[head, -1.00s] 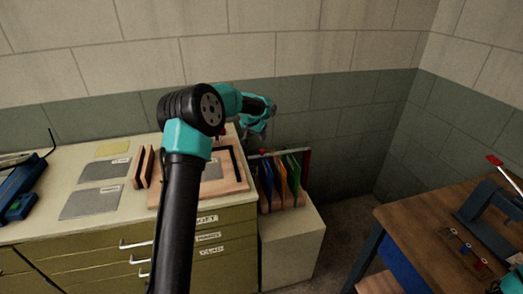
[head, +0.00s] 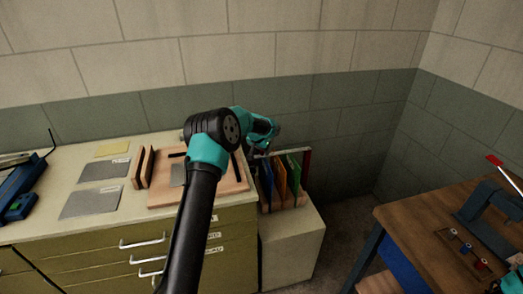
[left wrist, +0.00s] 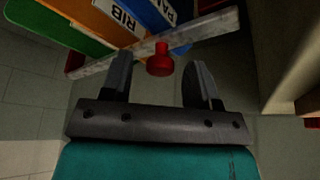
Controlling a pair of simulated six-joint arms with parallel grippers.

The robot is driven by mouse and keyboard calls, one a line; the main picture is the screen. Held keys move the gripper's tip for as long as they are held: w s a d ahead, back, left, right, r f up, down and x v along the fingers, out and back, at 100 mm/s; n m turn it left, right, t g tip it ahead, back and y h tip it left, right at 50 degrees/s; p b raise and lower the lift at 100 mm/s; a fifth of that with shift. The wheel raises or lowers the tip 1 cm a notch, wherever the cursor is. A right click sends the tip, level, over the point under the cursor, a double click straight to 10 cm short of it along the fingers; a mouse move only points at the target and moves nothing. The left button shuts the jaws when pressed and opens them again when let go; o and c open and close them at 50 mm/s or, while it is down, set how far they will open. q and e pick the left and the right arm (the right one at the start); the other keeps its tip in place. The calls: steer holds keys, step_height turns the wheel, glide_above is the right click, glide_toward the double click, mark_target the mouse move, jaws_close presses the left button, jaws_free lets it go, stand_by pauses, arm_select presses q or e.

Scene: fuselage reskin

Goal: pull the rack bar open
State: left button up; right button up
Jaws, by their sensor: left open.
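The rack bar (left wrist: 205,27) is a pale grey bar crossing the left wrist view, with a red knob (left wrist: 159,60) on it. In the head view the wrist is just above the rack's left end, and the knob is hidden there.
Blue, orange and green folders (head: 280,177) stand in the rack on a pale cabinet (head: 292,245). The workbench (head: 230,208) to its left holds a wooden frame and grey sheets. A wooden table (head: 415,225) is at right; floor shows between.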

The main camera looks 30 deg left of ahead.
arm_select(q)
steer(key=shift+c, duration=0.3)
jaws_close()
steer(key=shift+s+d, duration=0.1)
steer(key=shift+d, duration=0.1)
